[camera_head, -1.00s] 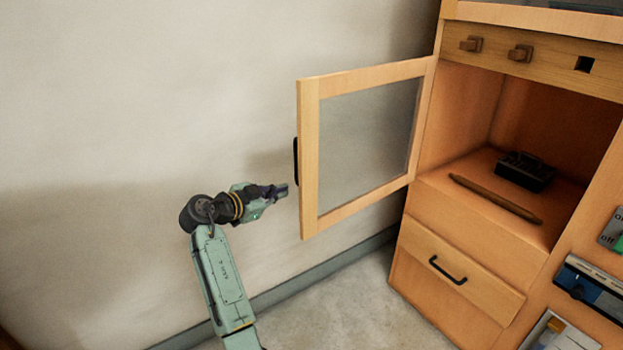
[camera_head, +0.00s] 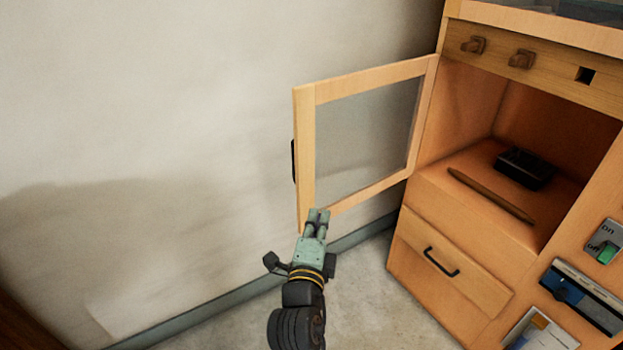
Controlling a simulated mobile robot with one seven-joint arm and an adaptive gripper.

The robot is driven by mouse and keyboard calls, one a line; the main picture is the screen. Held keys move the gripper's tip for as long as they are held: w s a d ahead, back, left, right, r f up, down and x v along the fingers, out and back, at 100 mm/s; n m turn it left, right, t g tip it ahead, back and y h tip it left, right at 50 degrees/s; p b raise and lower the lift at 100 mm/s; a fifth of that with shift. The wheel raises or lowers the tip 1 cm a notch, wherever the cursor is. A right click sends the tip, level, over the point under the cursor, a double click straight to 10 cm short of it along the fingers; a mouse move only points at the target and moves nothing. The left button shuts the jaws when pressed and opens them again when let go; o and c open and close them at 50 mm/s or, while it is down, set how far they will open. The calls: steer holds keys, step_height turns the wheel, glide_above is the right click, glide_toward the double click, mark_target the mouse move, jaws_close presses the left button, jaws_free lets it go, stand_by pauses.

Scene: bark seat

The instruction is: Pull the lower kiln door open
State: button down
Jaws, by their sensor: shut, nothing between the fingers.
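The kiln door (camera_head: 304,150) is a light wooden frame with a glass pane. It stands swung wide open on its right-hand hinge side, out toward the wall. Its black handle (camera_head: 293,160) shows on the outer face at the left edge. My gripper (camera_head: 318,214) is shut and empty. It is in front of the door's lower left corner in the picture and overlaps the bottom rail; I cannot tell whether it touches.
Below the opening is a closed drawer with a black handle (camera_head: 441,262). Two wooden knobs (camera_head: 497,52) sit above it. An on/off switch (camera_head: 604,242) is at the right. A plain wall (camera_head: 130,120) is behind the door; bare floor (camera_head: 375,305) shows below.

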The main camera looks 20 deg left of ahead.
steer(key=shift+w+a+f+b, duration=0.1)
steer(key=shift+w+a+b, duration=0.25)
steer(key=shift+w+a, duration=1.1)
steer(key=shift+w+a+r+b, duration=0.1)
steer(key=shift+w+a+b, duration=0.25)
steer(key=shift+w, duration=2.15)
steer(key=shift+w+a+f+b, duration=0.1)
steer(key=shift+w+a+b, duration=0.5)
steer(key=shift+w, duration=1.4)
steer(key=shift+a, duration=0.2)
